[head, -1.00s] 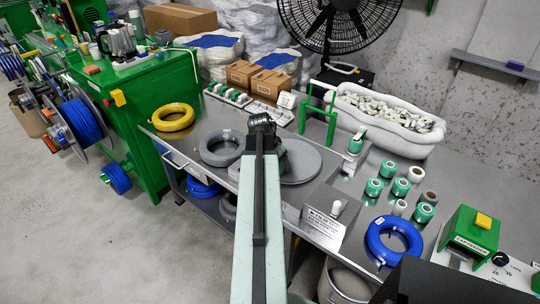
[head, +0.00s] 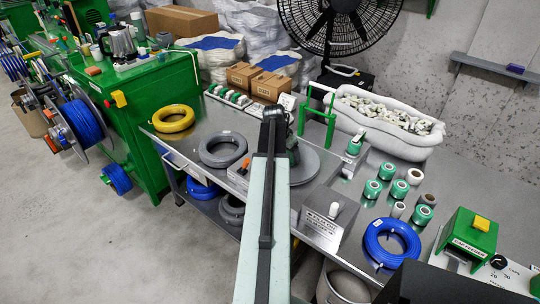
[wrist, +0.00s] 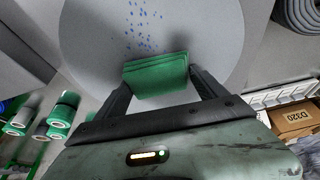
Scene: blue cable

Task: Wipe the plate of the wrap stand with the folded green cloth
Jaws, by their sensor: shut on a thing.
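The folded green cloth (wrist: 156,75) sits between the two fingers of my gripper (wrist: 158,82) in the wrist view; the gripper is shut on it. The cloth is over the round grey plate (wrist: 215,45) of the wrap stand; I cannot tell whether it touches. Small blue specks (wrist: 143,22) lie on the plate just ahead of the cloth. In the head view the plate (head: 312,168) is partly hidden by my arm.
A grey coil (head: 223,150) lies left of the plate and a yellow coil (head: 173,118) farther left. Right of it stand a sign box (head: 322,226), several green rolls (head: 372,188) and a blue coil (head: 392,240). A green frame (head: 318,125) rises behind.

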